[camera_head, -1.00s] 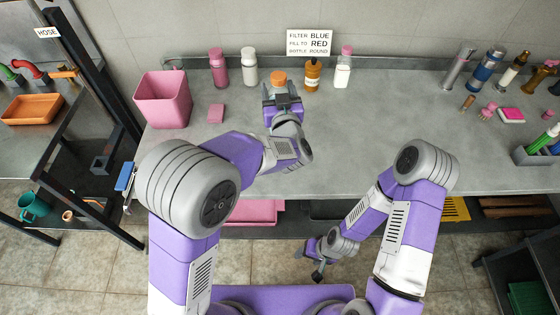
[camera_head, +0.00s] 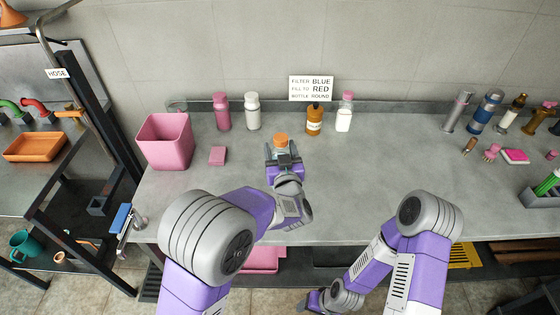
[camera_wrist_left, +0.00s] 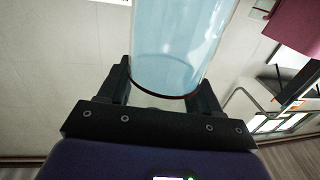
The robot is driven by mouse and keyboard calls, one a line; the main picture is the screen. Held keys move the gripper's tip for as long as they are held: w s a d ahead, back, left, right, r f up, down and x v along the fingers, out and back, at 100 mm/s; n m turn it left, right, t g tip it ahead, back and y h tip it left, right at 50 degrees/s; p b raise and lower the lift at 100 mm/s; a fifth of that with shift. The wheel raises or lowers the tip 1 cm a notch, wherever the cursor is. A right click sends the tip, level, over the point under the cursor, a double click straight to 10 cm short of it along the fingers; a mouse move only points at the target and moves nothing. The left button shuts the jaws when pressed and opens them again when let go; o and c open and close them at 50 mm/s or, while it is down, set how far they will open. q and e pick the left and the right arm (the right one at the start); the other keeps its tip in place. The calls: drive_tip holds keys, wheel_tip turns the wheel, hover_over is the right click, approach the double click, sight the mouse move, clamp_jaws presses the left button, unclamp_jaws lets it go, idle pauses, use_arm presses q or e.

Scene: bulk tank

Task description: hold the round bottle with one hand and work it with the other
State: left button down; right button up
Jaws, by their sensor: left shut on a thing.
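My left gripper (camera_head: 283,162) is shut on a bottle with an orange cap (camera_head: 280,139), held upright over the front middle of the bench. In the left wrist view the bottle (camera_wrist_left: 178,45) is a smooth, pale blue, rounded body with a thin dark red rim at its lower edge, between the fingers (camera_wrist_left: 162,92). Its cap is outside that view. My right gripper (camera_head: 316,302) hangs low in front of the bench, apart from the bottle; its fingers are too small and dark to read.
A pink bin (camera_head: 165,141) and pink block (camera_head: 217,156) stand left. Pink (camera_head: 222,112), white (camera_head: 252,111), brown (camera_head: 314,120) and pink-capped (camera_head: 344,112) bottles line the back, below a sign (camera_head: 311,89) reading filter blue, fill to red, bottle round. The bench (camera_head: 385,155) right of centre is clear.

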use_arm(q)
drive_tip(key=shift+f+b, duration=0.7)
drive_tip(key=shift+f, duration=1.1)
drive_tip(key=shift+f, duration=0.15)
drive_tip(key=shift+c, duration=1)
unclamp_jaws()
drive_tip(key=s+d+p, duration=0.1)
drive_tip(key=s+d, duration=0.1)
drive_tip(key=s, duration=1)
drive_tip(key=shift+p, duration=0.35)
